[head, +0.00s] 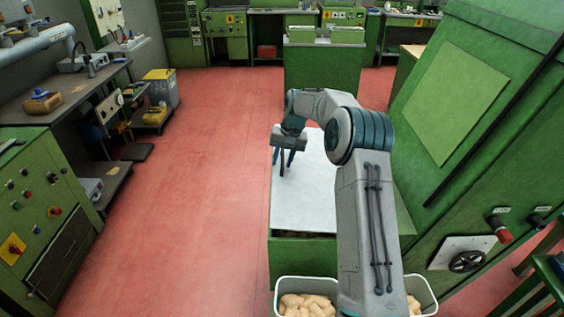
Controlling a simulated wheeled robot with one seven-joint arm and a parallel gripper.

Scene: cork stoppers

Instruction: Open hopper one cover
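A pale, flat cover (310,195) lies on top of a green hopper box (290,258) in the middle of the view. It looks closed over the box; a dark gap shows along its near edge. My gripper (283,162) points down above the cover's left part. Its two teal fingers look apart, with a dark upright piece showing between them. I cannot tell whether that piece is part of my gripper or a handle, nor whether the fingertips touch the cover. My arm hides the cover's right side. No label for hopper one is readable.
A white-rimmed bin of corks (306,304) stands at the near side, partly behind my arm. Red floor (190,190) is clear on the left, before a workbench (60,95).

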